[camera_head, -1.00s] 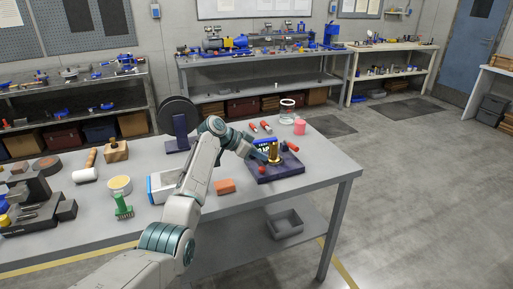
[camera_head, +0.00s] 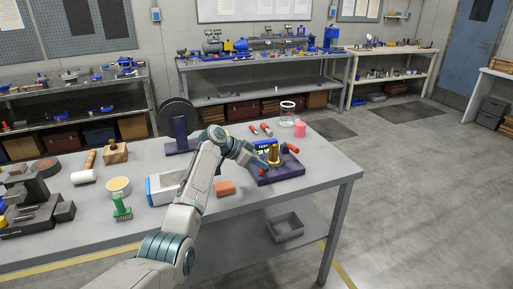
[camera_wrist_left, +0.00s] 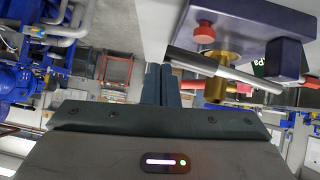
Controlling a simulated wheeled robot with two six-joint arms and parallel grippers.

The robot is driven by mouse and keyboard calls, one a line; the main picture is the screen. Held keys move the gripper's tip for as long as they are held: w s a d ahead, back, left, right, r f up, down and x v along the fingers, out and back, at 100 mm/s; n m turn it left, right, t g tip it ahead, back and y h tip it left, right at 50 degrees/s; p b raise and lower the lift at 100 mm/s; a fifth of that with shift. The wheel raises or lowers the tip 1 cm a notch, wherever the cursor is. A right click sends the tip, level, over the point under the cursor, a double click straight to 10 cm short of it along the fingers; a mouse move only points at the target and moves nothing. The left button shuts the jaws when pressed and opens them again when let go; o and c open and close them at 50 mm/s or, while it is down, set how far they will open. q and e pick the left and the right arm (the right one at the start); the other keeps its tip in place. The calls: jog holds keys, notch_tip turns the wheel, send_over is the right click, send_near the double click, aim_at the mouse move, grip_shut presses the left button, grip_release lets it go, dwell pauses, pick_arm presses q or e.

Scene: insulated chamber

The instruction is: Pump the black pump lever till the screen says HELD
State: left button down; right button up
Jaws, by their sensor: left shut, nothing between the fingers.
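The pump unit stands on a dark purple-blue base (camera_head: 278,175) near the bench's right end. It carries a brass cylinder (camera_head: 273,154), a small screen (camera_head: 266,143) and red parts. The screen's text is too small to read. In the left wrist view, the brass body (camera_wrist_left: 216,88), a red knob (camera_wrist_left: 204,33) and a grey rod with a dark end (camera_wrist_left: 225,70), seemingly the lever, show close beyond the fingers. My left gripper (camera_head: 258,163) is shut and empty beside the pump; its fingers (camera_wrist_left: 160,85) appear near the rod's end. Contact cannot be told. My right gripper is not in view.
The bench's right edge is close to the pump.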

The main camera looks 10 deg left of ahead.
pick_arm(q)
notch_tip(320, 180, up, 6)
jog(key=p, duration=0.3)
jog(key=shift+w+r, duration=0.25)
jog(key=shift+w, duration=0.05)
jog(key=shift+a+f, duration=0.1)
jog(key=shift+f, duration=0.05)
dwell(0.4)
notch_tip(320, 180, down, 6)
jog(key=b, duration=0.3)
jog(key=shift+s+f, duration=0.25)
jog(key=shift+s, duration=0.05)
dwell(0.7)
notch_tip(320, 180, up, 7)
jog(key=p, duration=0.3)
jog(key=shift+w, duration=0.3)
dwell(0.6)
